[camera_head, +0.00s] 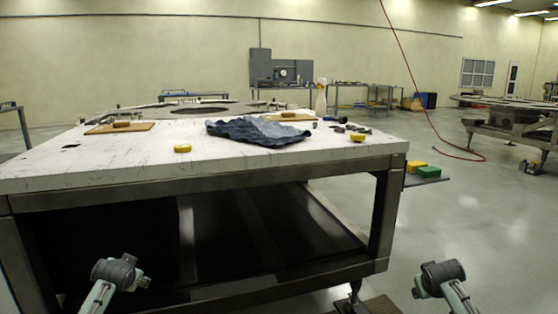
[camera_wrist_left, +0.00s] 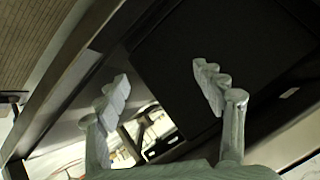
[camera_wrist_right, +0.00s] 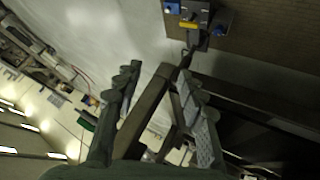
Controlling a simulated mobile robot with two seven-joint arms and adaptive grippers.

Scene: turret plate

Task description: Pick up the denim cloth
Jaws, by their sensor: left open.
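The denim cloth (camera_head: 262,130) is dark blue and lies crumpled on the white top of the large table (camera_head: 100,160), right of its middle. In the head view both my arms show low in front of the table, below its top, but their fingers are not seen there. In the left wrist view my left gripper (camera_wrist_left: 163,92) is open and empty, with the dark underside of the table beyond it. In the right wrist view my right gripper (camera_wrist_right: 158,85) has its fingers apart, with a table leg (camera_wrist_right: 145,112) showing between them. Neither gripper is near the cloth.
A tan board with a brown block (camera_head: 120,127) lies at left, another behind the cloth. Small dark parts lie at right. A red hose hangs at right over open floor.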

